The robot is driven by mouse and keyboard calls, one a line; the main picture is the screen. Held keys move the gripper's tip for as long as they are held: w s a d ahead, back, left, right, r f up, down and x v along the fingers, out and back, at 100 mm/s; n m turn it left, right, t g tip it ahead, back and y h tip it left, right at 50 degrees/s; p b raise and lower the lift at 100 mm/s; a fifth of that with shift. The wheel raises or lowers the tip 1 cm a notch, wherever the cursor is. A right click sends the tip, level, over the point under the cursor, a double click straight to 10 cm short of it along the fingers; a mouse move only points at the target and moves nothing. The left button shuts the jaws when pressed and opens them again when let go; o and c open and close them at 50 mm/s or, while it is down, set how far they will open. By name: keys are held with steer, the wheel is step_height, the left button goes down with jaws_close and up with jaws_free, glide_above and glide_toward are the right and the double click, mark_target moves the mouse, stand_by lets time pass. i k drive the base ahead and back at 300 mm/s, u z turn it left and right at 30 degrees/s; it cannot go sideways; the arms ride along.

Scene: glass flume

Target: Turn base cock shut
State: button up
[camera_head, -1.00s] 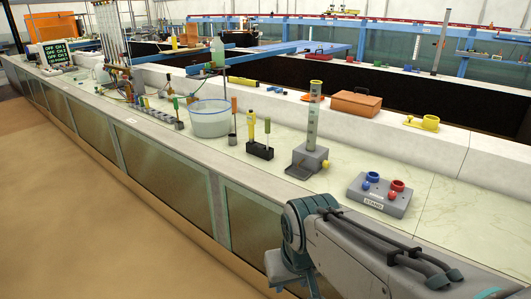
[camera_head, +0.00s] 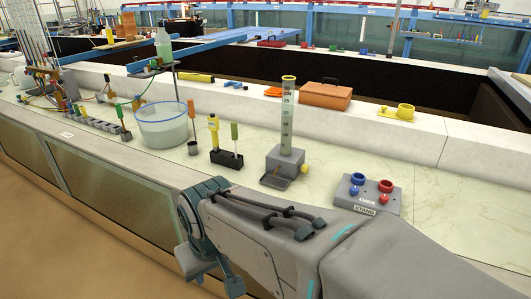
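A clear graduated cylinder (camera_head: 287,115) with a yellow rim stands upright on a grey block base (camera_head: 285,162) on the bench. A small yellow knob (camera_head: 305,169) sits low at the right side of this base and looks like the base cock. The picture is too small to tell whether it is open or shut. A flat grey plate (camera_head: 274,181) lies at the front of the base. My arm's grey and teal links fill the lower middle, in front of the bench.
A grey stand (camera_head: 367,195) with blue and red cups is right of the cylinder. Left are a dark rack (camera_head: 226,158) with upright tools and a water tub (camera_head: 162,127). An orange case (camera_head: 324,96) and yellow holder (camera_head: 397,111) are behind. The right benchtop is clear.

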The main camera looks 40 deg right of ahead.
mark_target(304, 168)
steer(key=z, duration=0.5)
steer(key=i, duration=0.7)
steer(key=z, duration=1.05)
steer(key=i, duration=0.2)
steer(key=z, duration=0.2)
